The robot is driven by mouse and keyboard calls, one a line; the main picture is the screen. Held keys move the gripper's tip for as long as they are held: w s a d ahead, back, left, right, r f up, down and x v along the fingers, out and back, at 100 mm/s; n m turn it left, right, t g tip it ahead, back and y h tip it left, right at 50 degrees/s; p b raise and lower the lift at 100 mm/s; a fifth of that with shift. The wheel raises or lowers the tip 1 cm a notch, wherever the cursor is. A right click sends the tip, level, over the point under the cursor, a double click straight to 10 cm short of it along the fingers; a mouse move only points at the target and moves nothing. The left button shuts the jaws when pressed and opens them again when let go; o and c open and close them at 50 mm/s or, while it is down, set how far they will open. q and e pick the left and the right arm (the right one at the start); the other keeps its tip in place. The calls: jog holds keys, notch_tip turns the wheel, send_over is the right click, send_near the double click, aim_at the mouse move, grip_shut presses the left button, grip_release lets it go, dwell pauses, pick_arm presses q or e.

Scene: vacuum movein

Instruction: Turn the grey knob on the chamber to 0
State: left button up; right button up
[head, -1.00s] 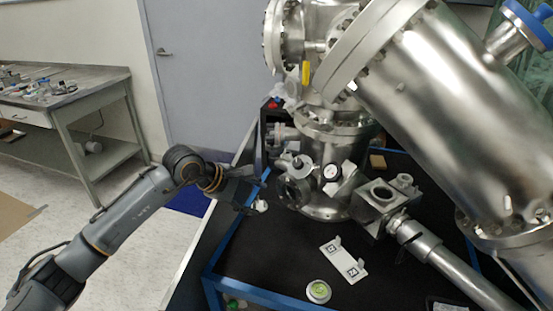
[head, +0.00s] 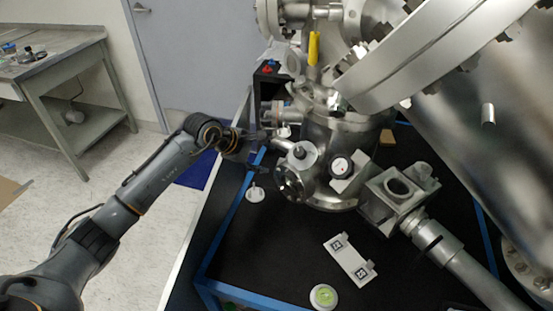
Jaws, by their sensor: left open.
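The steel chamber (head: 345,135) stands on the dark bench. On its front is a round grey knob-like fitting (head: 304,153), probably the grey knob; I cannot read any number on it. To its right is a small dial (head: 341,166) with a white face and black rim. A round flanged port (head: 290,184) sits below the knob-like fitting. My left gripper (head: 274,150) comes in from the left, open, its fingers pointing at the chamber just left of the knob-like fitting. I see nothing between its fingers. My right gripper is out of view.
A small white round object (head: 255,194) is below my left gripper. A white marker plate (head: 350,260) and a round green-faced object (head: 323,296) lie on the black benchtop (head: 265,255). A large steel cylinder (head: 450,110) blocks the right. A side table (head: 50,65) stands far left.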

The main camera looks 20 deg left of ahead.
aim_at(279, 163)
pick_arm(q)
jog(key=x, duration=0.6)
jog(key=shift+w+d+f+p, duration=0.15)
jog(key=shift+w+f+p, duration=0.1)
jog(key=shift+f+p, duration=0.05)
grip_shut()
jog(key=shift+n+g, duration=0.4)
jog(key=shift+g, duration=0.2)
grip_release()
jog(key=shift+r, duration=0.1)
